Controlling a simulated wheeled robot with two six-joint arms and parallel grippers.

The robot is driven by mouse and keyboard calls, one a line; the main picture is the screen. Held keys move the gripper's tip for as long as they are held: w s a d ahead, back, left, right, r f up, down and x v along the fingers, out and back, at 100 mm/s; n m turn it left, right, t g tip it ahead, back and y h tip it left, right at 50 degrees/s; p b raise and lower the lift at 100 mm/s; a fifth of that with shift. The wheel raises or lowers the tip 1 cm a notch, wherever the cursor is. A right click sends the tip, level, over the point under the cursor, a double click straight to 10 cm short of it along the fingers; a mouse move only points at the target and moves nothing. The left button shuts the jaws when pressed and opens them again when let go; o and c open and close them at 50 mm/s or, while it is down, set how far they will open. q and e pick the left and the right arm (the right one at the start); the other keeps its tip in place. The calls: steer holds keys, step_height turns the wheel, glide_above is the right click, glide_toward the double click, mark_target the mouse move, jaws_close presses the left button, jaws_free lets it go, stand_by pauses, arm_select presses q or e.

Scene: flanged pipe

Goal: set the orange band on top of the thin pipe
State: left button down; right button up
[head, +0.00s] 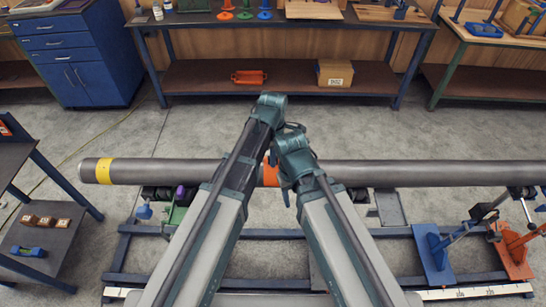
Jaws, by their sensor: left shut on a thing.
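The long grey pipe (420,173) lies across the view on low supports. Its left end shows, and it runs out of the picture on the right. The orange band (270,175) shows as a small patch at the pipe's middle, between my two arms; most of it is hidden. My left gripper (271,160) is at the pipe there, shut on the orange band, its fingertips largely hidden by my arm links. I cannot tell whether the band touches the pipe. My right arm reaches to the same place from the right; its gripper's fingers are hidden.
A yellow band (104,171) is around the pipe near its left end. A blue stand (432,255) and an orange stand (515,254) are at the right. A side table (22,240) with small blocks is at the left. A workbench (200,75) stands behind.

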arm_select(q)
steer(key=shift+f, duration=0.2)
steer(key=shift+r, duration=0.1)
stand_by(0.6)
steer(key=c, duration=0.7)
jaws_free()
steer(key=shift+c, duration=0.2)
steer(key=shift+r, duration=0.1)
steer(key=shift+r+p, duration=3.45)
steer(key=shift+p, duration=0.1)
steer(key=shift+a, duration=0.1)
